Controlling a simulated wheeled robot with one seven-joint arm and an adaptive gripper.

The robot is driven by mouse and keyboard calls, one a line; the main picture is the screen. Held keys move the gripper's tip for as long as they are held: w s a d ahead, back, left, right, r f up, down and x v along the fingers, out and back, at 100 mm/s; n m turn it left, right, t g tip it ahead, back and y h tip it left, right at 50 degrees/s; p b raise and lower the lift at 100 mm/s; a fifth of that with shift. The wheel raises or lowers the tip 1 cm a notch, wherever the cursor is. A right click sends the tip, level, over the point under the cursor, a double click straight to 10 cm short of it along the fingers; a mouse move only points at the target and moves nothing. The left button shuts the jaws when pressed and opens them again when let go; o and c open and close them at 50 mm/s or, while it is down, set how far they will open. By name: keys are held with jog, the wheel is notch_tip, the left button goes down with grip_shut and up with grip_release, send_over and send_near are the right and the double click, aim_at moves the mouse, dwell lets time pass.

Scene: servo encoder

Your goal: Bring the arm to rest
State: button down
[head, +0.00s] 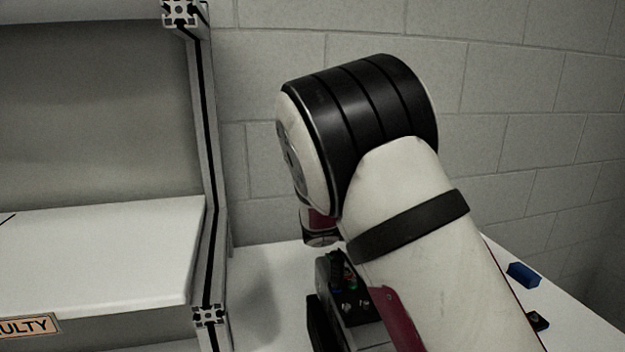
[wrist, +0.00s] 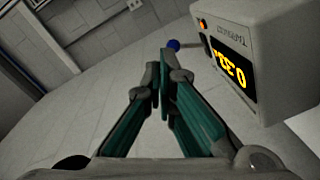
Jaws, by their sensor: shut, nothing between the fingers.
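My gripper (wrist: 160,85) shows in the wrist view with its two green-lined fingers closed together at the tips and nothing between them. It points over a pale, bare surface. In the head view my arm stands large at the centre right, bent at a black-banded joint, and hides the gripper. A grey box with a lit yellow display (wrist: 230,72) is to the right of the fingers in the wrist view, apart from them. A small blue ball-like knob (wrist: 173,44) shows just beyond the fingertips.
A metal-framed shelf (head: 209,180) with a "FAULTY" label (head: 30,326) stands at left. A black device (head: 342,290) sits behind my arm on the white table (head: 262,290). A blue block (head: 523,274) lies at right. A block wall closes the back.

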jog(key=s+d+r+g+y+p, duration=0.2)
jog(key=s+y, duration=0.2)
jog(key=s, duration=0.6)
jog(key=s+d+r+g+y+p, duration=0.2)
jog(key=s+r+y, duration=0.15)
jog(key=s, duration=0.55)
jog(key=s+a+r+n+t+y+p, duration=0.1)
jog(key=s+a+y, duration=0.3)
jog(key=s, duration=0.6)
jog(key=s+a+r+n+t+y+p, duration=0.1)
jog(key=s+a+r+t+y+p, duration=0.2)
jog(key=s+a, duration=0.4)
jog(key=s+r+y, duration=0.1)
jog(key=s+y, duration=0.1)
jog(key=s, duration=0.2)
jog(key=shift+a+r+n+p, duration=0.15)
jog(key=shift+a+n+p, duration=0.15)
jog(key=shift+n, duration=0.1)
